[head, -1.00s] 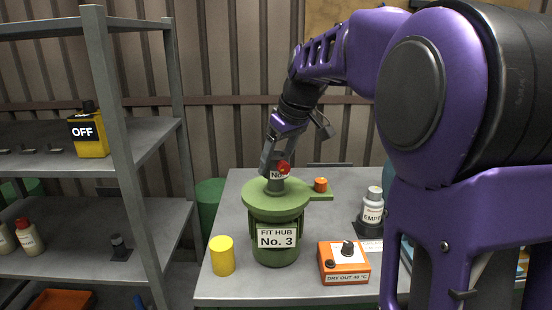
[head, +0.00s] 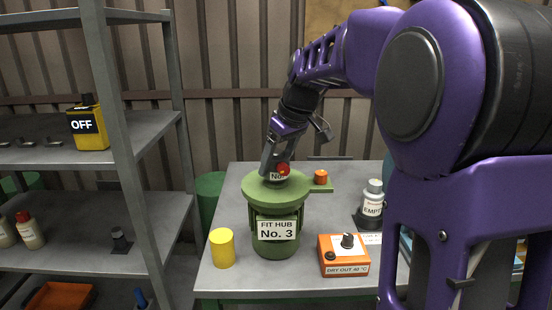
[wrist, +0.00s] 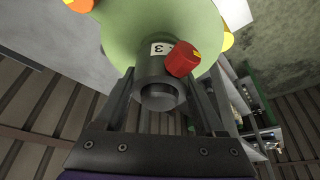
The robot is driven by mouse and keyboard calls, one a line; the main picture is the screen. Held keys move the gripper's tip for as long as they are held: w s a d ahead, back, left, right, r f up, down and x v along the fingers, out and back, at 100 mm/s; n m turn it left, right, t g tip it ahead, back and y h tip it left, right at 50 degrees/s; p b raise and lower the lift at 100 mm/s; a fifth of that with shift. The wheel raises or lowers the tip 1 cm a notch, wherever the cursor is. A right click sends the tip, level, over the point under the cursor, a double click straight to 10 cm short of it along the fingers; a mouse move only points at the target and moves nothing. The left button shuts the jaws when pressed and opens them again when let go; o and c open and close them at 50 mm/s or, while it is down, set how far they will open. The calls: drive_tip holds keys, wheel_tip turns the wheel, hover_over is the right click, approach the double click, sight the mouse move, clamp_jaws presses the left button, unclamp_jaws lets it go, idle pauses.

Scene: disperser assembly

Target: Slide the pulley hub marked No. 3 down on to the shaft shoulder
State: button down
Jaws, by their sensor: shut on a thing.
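The pulley hub (wrist: 148,70) is a dark grey cylinder with a white label reading 3 and a red knob (wrist: 183,59) on its side. My gripper (head: 270,168) is shut on the hub, with one finger on each side in the wrist view (wrist: 163,100). The hub is around the shaft, whose round end (wrist: 159,97) shows in the hub's near end. In the head view the hub is low over the green disc (head: 257,196) of the green machine labelled "FIT HUB No. 3" (head: 277,231). The shoulder is hidden, so I cannot tell whether the hub touches it.
An orange cap (head: 320,177) sits on the disc's side arm. On the table (head: 305,273) stand a yellow cylinder (head: 222,249), an orange "DRY OUT 40 °C" box (head: 343,257) and a bottle labelled "EMPT..." (head: 373,205). A shelf rack with a yellow "OFF" device (head: 89,126) stands left.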

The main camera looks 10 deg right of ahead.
drive_tip(key=shift+f, duration=0.5)
unclamp_jaws()
drive_tip(key=shift+f, duration=0.1)
drive_tip(key=p+v, duration=0.3)
drive_tip(key=v, duration=1.4)
drive_tip(key=shift+r, duration=0.35)
drive_tip(key=shift+d+f, duration=0.1)
